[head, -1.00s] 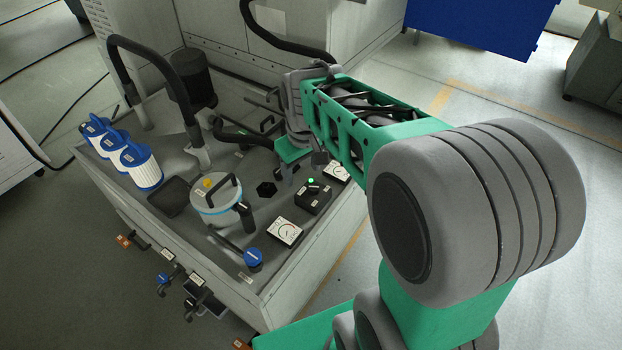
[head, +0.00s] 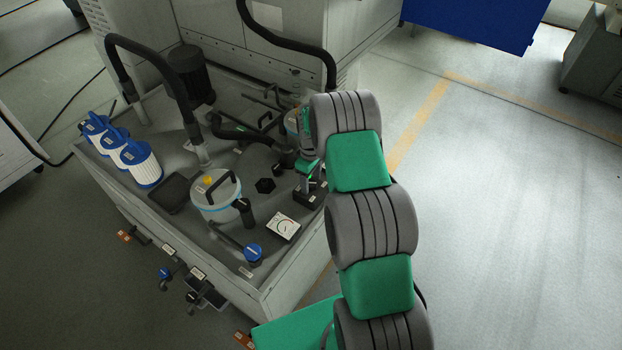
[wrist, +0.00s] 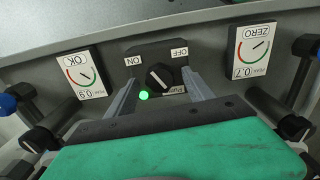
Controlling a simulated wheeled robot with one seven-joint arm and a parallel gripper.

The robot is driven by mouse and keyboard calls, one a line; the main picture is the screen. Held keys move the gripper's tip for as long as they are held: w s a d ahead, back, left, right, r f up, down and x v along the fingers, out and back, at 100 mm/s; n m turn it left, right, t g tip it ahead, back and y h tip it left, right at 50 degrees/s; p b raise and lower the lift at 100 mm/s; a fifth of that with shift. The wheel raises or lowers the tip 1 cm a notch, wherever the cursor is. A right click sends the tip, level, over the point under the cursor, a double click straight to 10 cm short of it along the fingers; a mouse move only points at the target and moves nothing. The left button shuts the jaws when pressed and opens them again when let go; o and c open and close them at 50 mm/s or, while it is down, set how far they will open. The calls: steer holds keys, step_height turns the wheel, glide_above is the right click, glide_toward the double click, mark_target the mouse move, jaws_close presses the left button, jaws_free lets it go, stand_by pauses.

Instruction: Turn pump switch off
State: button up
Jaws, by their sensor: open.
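The pump switch (wrist: 165,58) is a dark box with a black rotary knob (wrist: 160,76), seen upside down in the wrist view. The knob's white line slants, with its upper end toward the ON label. A green lamp (wrist: 143,95) beside the knob is lit. My gripper (wrist: 160,80) is open, with one finger on each side of the knob. I cannot tell whether the fingers touch it. In the head view the switch box (head: 308,197) is partly hidden beneath my gripper and arm.
Gauges reading OK (wrist: 82,72) and ZERO (wrist: 248,60) flank the switch. A lidded canister (head: 216,200), a black hose (head: 185,95) and blue-capped filters (head: 142,163) stand on the tank top. Open floor (head: 500,220) lies to the right.

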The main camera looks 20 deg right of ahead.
steer(key=shift+f, duration=0.2)
steer(key=shift+c, duration=0.5)
jaws_close()
